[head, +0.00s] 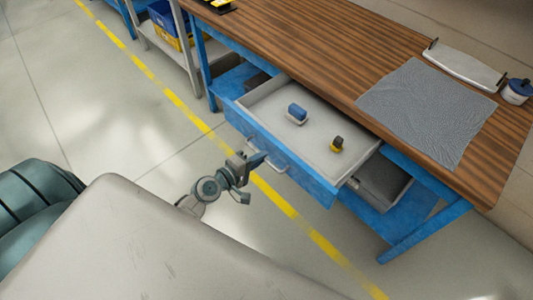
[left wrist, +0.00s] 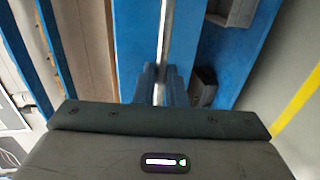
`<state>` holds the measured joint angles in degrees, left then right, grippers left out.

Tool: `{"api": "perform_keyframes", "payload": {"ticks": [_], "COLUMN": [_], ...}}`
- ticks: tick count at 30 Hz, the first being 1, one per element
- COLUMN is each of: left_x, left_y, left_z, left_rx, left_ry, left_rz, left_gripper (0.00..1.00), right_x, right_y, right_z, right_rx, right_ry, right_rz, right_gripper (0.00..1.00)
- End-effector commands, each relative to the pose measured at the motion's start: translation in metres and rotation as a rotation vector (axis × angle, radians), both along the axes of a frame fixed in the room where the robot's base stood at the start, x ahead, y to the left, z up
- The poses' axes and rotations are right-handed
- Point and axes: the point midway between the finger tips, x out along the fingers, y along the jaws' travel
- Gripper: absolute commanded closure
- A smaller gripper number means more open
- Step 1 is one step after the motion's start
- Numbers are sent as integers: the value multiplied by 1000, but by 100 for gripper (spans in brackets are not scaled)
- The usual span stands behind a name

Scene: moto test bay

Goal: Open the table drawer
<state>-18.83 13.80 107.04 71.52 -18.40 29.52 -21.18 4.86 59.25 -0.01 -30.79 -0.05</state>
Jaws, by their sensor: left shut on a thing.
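The table drawer (head: 310,130) is pulled out from under the wooden-topped blue table (head: 300,45), and its light inside shows. Its blue front has a metal handle (head: 277,165). My left gripper (head: 258,160) is at the left part of this handle, outside the drawer front. In the left wrist view the gripper's fingers (left wrist: 162,86) are shut on the silver handle bar (left wrist: 163,35), with the blue drawer front (left wrist: 136,35) beside it. The fingers hide part of the bar. My right gripper is in neither view.
Inside the drawer lie a blue-and-white item (head: 297,113) and a small yellow-and-black item (head: 337,145). The floor left of the yellow line (head: 180,103) is clear.

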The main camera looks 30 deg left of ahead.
Motion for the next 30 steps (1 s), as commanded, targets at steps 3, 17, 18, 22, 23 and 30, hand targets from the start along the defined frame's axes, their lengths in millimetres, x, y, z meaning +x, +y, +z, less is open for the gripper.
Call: {"api": "perform_keyframes", "payload": {"ticks": [3,17,18,22,23,30], "left_x": [-3,-3,-3,-3,-3,-18], "left_y": [1,1,1,1,1,7], "left_z": [-1,0,0,0,0,1], "left_rx": [0,1,1,0,0,4], "left_ry": [1,1,1,1,1,2], "left_rz": [-1,0,0,0,0,0], "left_gripper": [100,68,68,68,68,68], "right_x": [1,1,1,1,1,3], "right_y": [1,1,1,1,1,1], "right_z": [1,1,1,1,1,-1], "right_rx": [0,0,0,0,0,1], "right_ry": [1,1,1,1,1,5], "right_rz": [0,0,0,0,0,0], "right_gripper": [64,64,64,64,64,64]}}
